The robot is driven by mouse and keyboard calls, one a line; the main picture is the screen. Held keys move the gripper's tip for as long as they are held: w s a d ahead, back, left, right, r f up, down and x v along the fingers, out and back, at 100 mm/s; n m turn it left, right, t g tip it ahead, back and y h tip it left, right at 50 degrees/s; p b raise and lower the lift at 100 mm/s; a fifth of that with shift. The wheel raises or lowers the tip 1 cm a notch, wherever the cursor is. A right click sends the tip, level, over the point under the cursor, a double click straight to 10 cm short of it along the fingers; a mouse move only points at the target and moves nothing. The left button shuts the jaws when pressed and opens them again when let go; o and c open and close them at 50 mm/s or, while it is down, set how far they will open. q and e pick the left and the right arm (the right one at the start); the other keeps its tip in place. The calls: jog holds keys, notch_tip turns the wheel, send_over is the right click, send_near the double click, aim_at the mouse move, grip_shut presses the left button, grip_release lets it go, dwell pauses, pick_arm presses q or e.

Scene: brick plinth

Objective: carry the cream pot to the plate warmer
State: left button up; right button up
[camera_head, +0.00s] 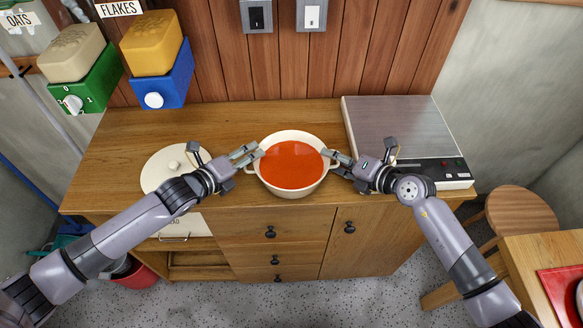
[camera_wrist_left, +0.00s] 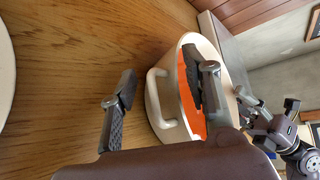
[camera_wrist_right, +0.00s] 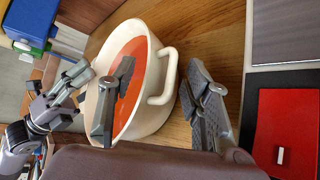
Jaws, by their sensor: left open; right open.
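The cream pot (camera_head: 292,193), full of orange-red soup, stands upright on the wooden cabinet top, with a loop handle on each side. The plate warmer (camera_head: 390,122), a flat grey-topped unit with a black control strip, lies right of it. My left gripper (camera_head: 250,156) is open at the pot's left handle; in the left wrist view that handle (camera_wrist_left: 158,98) lies between the spread fingers. My right gripper (camera_head: 338,159) is open at the right handle; in the right wrist view that handle (camera_wrist_right: 169,75) lies between its fingers. Finger contact is not clear.
A pale round lid (camera_head: 152,172) lies left of the pot, partly behind my left arm. Blue (camera_head: 165,92) and green (camera_head: 90,92) dispensers hang at the back left. A round stool (camera_head: 522,215) and a table (camera_head: 540,262) stand at right. The warmer's grey top is clear.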

pick_arm(q)
jog(key=shift+c, duration=0.6)
pick_arm(e)
jog(key=shift+c, duration=0.6)
pick_arm(q)
jog(key=shift+a+f, duration=0.1)
jog(key=shift+f, duration=0.05)
grip_shut()
pick_arm(e)
jog(key=shift+d+f, duration=0.1)
jog(key=c, duration=0.9)
pick_arm(q)
jog(key=shift+s, duration=0.1)
pick_arm(e)
grip_shut()
pick_arm(q)
jog(key=shift+a+f, duration=0.1)
jog(key=shift+f, duration=0.1)
pick_arm(e)
jog(key=shift+d+f, duration=0.1)
jog(key=shift+f, duration=0.05)
pick_arm(q)
jog(key=shift+r, duration=0.3)
pick_arm(e)
jog(key=shift+r, duration=0.25)
